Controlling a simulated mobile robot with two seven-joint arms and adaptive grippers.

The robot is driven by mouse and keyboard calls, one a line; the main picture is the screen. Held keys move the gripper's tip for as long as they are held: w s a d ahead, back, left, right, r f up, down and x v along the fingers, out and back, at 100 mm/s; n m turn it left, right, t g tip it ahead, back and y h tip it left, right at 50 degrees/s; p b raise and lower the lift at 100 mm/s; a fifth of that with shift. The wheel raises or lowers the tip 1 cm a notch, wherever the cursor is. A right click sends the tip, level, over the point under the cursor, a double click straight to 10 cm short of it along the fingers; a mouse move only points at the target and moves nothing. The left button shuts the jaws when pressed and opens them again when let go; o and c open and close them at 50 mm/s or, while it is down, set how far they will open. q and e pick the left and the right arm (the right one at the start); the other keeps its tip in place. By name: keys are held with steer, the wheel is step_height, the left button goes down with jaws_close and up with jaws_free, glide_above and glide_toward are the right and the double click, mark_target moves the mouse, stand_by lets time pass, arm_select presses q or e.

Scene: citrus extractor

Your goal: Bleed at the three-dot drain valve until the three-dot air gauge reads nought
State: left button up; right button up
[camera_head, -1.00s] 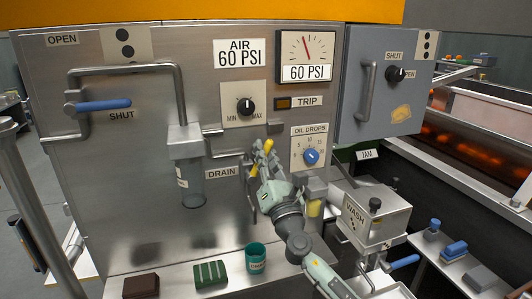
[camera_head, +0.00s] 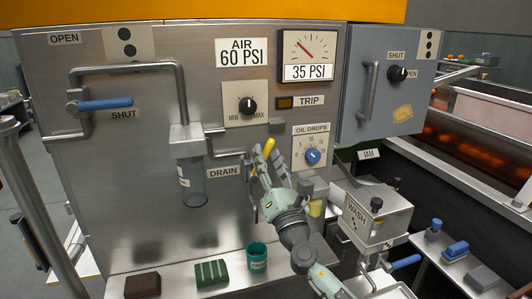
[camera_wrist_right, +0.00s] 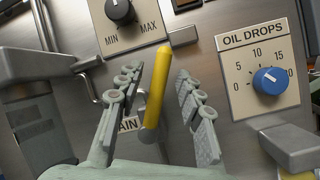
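The yellow drain valve handle (camera_head: 269,148) is on the steel panel beside the DRAIN label (camera_head: 224,171). My right gripper (camera_head: 271,164) is around it. In the right wrist view the handle (camera_wrist_right: 161,88) stands tilted between the two fingers (camera_wrist_right: 172,68), with a clear gap to the right finger. Contact on the left finger cannot be told. The air gauge (camera_head: 308,55) reads 35 PSI, its needle leaning left. My left gripper is out of view.
The OIL DROPS dial (camera_head: 312,156) is close right of my gripper. The MIN/MAX knob (camera_head: 246,105) is above it. A clear drain bowl (camera_head: 192,183) hangs to the left. A green cup (camera_head: 257,257) and a WASH box (camera_head: 371,215) are below and to the right.

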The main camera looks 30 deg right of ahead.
steer(key=v, duration=1)
